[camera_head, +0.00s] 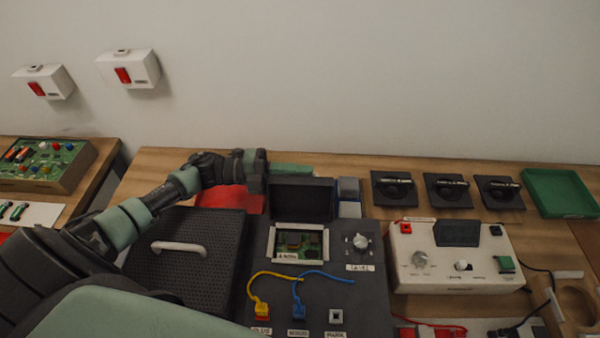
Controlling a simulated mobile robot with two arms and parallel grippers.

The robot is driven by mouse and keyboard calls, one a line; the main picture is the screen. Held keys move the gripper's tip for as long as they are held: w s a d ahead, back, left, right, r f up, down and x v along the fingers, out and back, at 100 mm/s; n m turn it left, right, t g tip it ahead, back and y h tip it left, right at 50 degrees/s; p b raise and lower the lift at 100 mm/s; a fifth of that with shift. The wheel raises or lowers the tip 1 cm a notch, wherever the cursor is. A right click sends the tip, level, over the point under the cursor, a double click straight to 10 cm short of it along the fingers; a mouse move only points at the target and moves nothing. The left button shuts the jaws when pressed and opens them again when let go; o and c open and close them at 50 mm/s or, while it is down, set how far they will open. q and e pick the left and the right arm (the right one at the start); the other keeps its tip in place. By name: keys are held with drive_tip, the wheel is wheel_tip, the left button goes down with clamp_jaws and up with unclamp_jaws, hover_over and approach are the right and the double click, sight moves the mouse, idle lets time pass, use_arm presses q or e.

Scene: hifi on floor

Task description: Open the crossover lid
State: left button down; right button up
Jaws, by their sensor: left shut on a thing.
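The crossover lid (303,199) is a dark panel. It stands raised at the back of a dark grey unit (283,283), behind an opening with a white rim. A green circuit board (299,243) shows inside this opening. My left gripper (258,178) is at the lid's upper left edge, shut on it; the fingertips are partly hidden, so the exact contact is hard to see. My right gripper is not in view.
A perforated dark panel with a white handle (180,248) lies left of the unit. A red mat (228,198) lies beneath my left wrist. A cream meter box (450,274), several black holders and a green tray (560,192) are on the right. The wall is close behind.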

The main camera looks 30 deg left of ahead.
use_arm(q)
drive_tip(key=shift+s+f, duration=0.1)
drive_tip(key=shift+f, duration=0.15)
idle(0.7)
drive_tip(key=shift+s+d+r+m, duration=0.1)
drive_tip(key=shift+s+d+m, duration=0.1)
drive_tip(key=shift+m, duration=0.1)
drive_tip(key=shift+s+d+r+m+b, duration=0.2)
drive_tip(key=shift+s+r+m, duration=0.2)
drive_tip(key=shift+m, duration=0.2)
drive_tip(key=shift+s+d+r+m+b, duration=0.2)
drive_tip(key=shift+s+r+m, duration=0.2)
drive_tip(key=shift+m, duration=0.2)
drive_tip(key=c, duration=1.5)
unclamp_jaws()
drive_tip(key=shift+w+a, duration=0.1)
drive_tip(key=shift+a, duration=0.05)
drive_tip(key=shift+s+a+b, duration=0.2)
drive_tip(key=shift+a+b, duration=0.1)
drive_tip(key=shift+a, duration=0.15)
drive_tip(key=b+v, duration=0.2)
drive_tip(key=v, duration=0.4)
drive_tip(key=shift+s+a, duration=0.2)
drive_tip(key=shift+a, duration=0.15)
